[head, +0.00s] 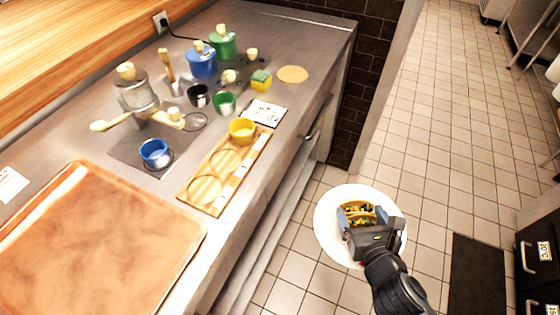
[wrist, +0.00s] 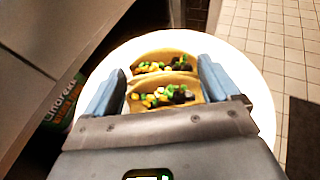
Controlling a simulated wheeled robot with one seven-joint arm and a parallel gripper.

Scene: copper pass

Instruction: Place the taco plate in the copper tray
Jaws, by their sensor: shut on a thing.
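The taco plate (head: 329,240) is a white round plate with filled tacos on it, held over the floor to the right of the counter in the head view. My gripper (head: 361,213) is over the plate with its blue fingers on either side of the tacos, shut on it. In the wrist view the plate (wrist: 255,85) fills the middle, with two tacos between the fingers of my gripper (wrist: 160,85). The copper tray (head: 95,240) lies on the counter at the lower left, with no object on its visible surface.
A dark mat (head: 477,275) lies on the tiled floor at right. A green labelled container (wrist: 62,105) shows below the counter.

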